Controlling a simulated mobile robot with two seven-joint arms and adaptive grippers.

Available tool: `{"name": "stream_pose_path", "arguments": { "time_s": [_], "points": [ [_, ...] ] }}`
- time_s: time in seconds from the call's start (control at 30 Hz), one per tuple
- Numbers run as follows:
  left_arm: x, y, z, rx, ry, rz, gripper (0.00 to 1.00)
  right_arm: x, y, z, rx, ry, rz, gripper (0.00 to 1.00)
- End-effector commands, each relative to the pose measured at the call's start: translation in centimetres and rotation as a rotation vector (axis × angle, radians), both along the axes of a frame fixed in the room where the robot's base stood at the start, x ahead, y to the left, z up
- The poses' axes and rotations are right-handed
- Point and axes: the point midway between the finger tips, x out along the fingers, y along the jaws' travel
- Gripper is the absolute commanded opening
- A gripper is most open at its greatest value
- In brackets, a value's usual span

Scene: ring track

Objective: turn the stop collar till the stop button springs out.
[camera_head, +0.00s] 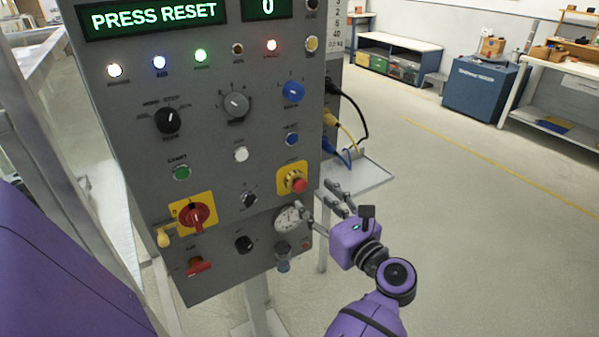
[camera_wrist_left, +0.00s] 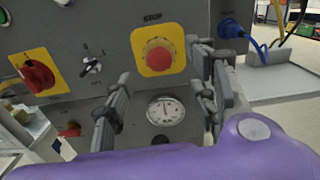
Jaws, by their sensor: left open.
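The red stop button (camera_head: 296,183) sits on a yellow square plate at the lower right of the grey panel. Whether the button is in or out I cannot tell. My left gripper (camera_head: 316,198) is open and empty in front of the panel, just below and right of the button. In the left wrist view its fingers (camera_wrist_left: 159,62) stand apart on either side, not visibly touching the button. My right gripper is not in view.
A round gauge (camera_head: 289,219) is below the button. A red rotary switch (camera_head: 195,216) on yellow is to the left. The display (camera_head: 155,17) reads PRESS RESET. Yellow, blue and black cables (camera_head: 345,130) and a small shelf (camera_head: 362,175) are at the panel's right; open floor lies beyond.

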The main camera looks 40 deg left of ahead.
Motion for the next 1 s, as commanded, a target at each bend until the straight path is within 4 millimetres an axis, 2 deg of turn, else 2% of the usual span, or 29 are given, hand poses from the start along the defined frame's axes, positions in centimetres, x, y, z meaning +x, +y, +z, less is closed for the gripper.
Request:
{"name": "stream_pose_path", "arguments": {
  "time_s": [0.07,0.23,0.53,0.9,1.0],
  "points": [
    [0.1,0.5,-0.1,-0.008,-0.019,0.005,0.52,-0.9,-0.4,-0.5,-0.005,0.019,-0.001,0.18],
    [1.0,2.8,0.2,-0.008,-0.025,0.007,0.52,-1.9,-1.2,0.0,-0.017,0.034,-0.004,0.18],
    [2.6,6.6,0.1,-0.008,-0.023,0.005,0.52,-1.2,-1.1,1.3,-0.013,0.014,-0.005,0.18],
    [2.9,7.3,-0.2,-0.011,-0.019,0.005,0.52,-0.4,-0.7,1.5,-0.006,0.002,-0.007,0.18],
    [2.9,7.3,-0.2,-0.011,-0.019,0.005,0.40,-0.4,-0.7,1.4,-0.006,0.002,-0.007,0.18]
  ]
}}
